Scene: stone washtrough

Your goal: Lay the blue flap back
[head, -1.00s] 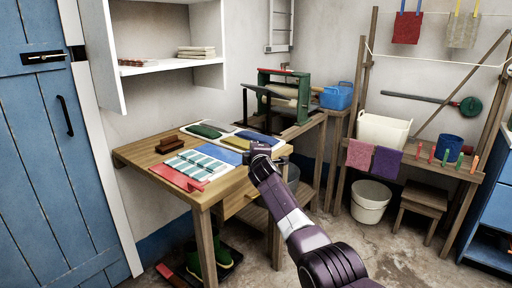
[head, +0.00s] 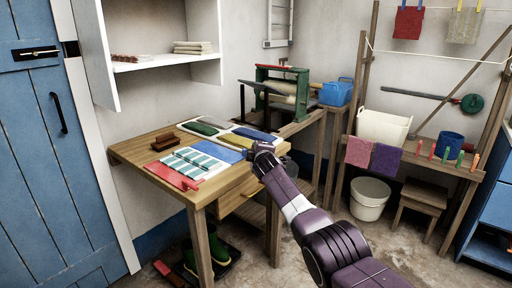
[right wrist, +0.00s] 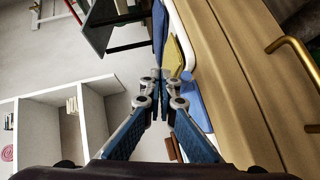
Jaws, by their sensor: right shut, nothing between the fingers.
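A cloth with teal and white stripes (head: 197,160) lies on the wooden table (head: 226,188). A red flap (head: 172,175) lies along its near left side and a blue flap (head: 224,152) along its right side, close to flat. My right gripper (head: 258,148) is at the table's right edge, just right of the blue flap. In the right wrist view its fingers (right wrist: 152,80) are together and hold nothing. A blue piece (right wrist: 196,103) shows beside them, apparently the blue flap; I cannot tell whether they touch. My left gripper is out of view.
Green (head: 203,128) and blue (head: 256,134) pieces lie on a pale board at the table's back. A brown block (head: 165,142) stands at back left. A green-framed mangle (head: 284,88) stands behind. A brass handle (right wrist: 292,55) is on the table's drawer.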

